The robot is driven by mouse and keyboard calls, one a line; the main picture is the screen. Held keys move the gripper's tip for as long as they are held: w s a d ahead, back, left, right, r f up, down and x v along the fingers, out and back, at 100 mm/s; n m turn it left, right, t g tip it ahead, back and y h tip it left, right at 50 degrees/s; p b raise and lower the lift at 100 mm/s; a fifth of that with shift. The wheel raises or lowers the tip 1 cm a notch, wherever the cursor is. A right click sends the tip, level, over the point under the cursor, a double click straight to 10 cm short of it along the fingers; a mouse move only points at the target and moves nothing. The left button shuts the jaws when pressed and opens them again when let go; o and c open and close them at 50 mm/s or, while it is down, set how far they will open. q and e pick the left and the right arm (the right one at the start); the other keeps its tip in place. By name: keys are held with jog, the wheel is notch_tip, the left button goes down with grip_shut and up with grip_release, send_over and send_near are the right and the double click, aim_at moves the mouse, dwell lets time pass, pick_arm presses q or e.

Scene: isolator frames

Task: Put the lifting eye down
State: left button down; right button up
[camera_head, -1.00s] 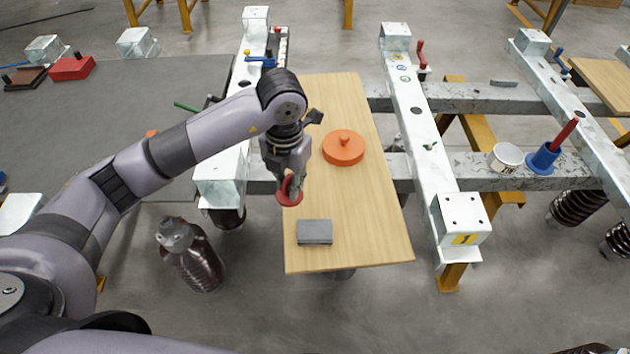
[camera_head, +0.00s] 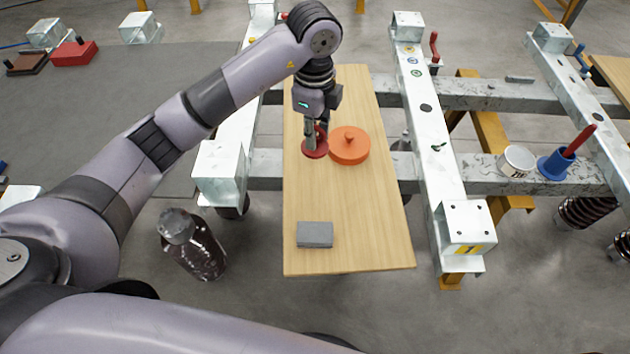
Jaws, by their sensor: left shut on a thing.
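The lifting eye is a red ring-shaped piece (camera_head: 315,150) in the head view, over the upper left part of the wooden board (camera_head: 350,225). My left gripper (camera_head: 316,136) points down and is shut on it. The fingers hide part of the red piece. It is just left of a round orange lid-like disc with a knob (camera_head: 350,147). I cannot tell whether the red piece touches the board. My right gripper is not in view.
A grey block (camera_head: 315,234) lies near the board's front left. The middle and front right of the board are clear. Pale steel beams (camera_head: 433,150) flank the board. A white cup (camera_head: 515,161) and a blue holder with a red handle (camera_head: 556,163) stand at the right.

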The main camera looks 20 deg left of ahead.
pick_arm(q)
notch_tip(320, 180, down, 12)
jog(key=shift+r+p, duration=0.15)
jog(key=shift+p, duration=0.35)
jog(key=shift+f, duration=2.4)
jog(key=shift+f, duration=0.1)
jog(key=c, duration=1.5)
grip_release()
jog(key=shift+o, duration=0.2)
notch_tip(320, 180, up, 12)
jog(key=shift+r+b, duration=0.15)
jog(key=shift+b, duration=0.5)
